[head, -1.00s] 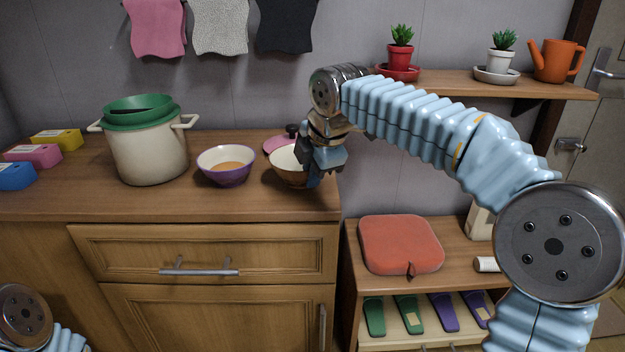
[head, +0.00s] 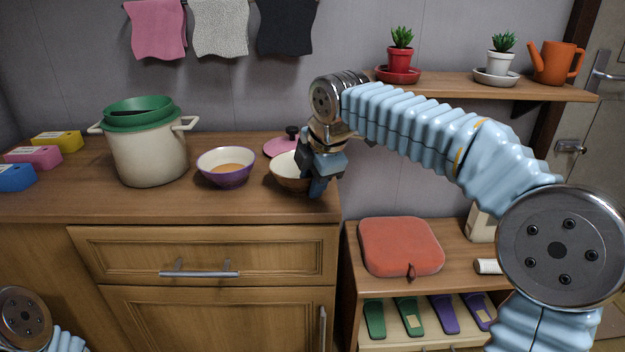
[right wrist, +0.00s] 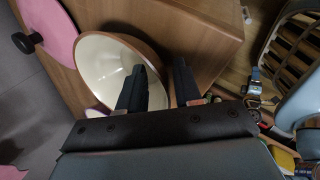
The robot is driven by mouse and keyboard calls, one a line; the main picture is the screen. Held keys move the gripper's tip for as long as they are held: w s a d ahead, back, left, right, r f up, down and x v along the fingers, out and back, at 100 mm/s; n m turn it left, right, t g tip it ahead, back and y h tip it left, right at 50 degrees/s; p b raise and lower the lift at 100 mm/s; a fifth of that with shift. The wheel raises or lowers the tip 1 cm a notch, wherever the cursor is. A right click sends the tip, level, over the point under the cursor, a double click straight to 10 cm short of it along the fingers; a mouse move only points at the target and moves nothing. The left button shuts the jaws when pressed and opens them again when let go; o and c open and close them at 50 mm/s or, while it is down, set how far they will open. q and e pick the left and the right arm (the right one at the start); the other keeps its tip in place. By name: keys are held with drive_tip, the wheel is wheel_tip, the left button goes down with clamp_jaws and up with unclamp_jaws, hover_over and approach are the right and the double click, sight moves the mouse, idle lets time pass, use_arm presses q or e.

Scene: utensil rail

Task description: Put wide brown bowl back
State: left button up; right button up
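The wide brown bowl (head: 283,171), cream inside and brown outside, stands upright near the right end of the wooden counter. In the right wrist view its pale inside (right wrist: 101,62) fills the upper left. My right gripper (head: 317,188) is at the bowl's right side and hides part of it. In the right wrist view the two fingers (right wrist: 160,85) are apart, one over the bowl's inside and the other beyond its rim. I cannot tell if they touch the rim. Only a piece of my left arm shows; its gripper is out of view.
A purple bowl (head: 226,179) stands left of the brown bowl, with a cream pot (head: 148,158) farther left. A pink lid (head: 277,147) with a dark knob lies behind the brown bowl. A lower unit with a red cushion (head: 400,246) stands right of the counter edge.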

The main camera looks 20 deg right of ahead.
drive_tip(key=p+v, duration=0.1)
drive_tip(key=v, duration=1)
drive_tip(key=shift+s+r, duration=0.2)
drive_tip(key=shift+r, duration=0.2)
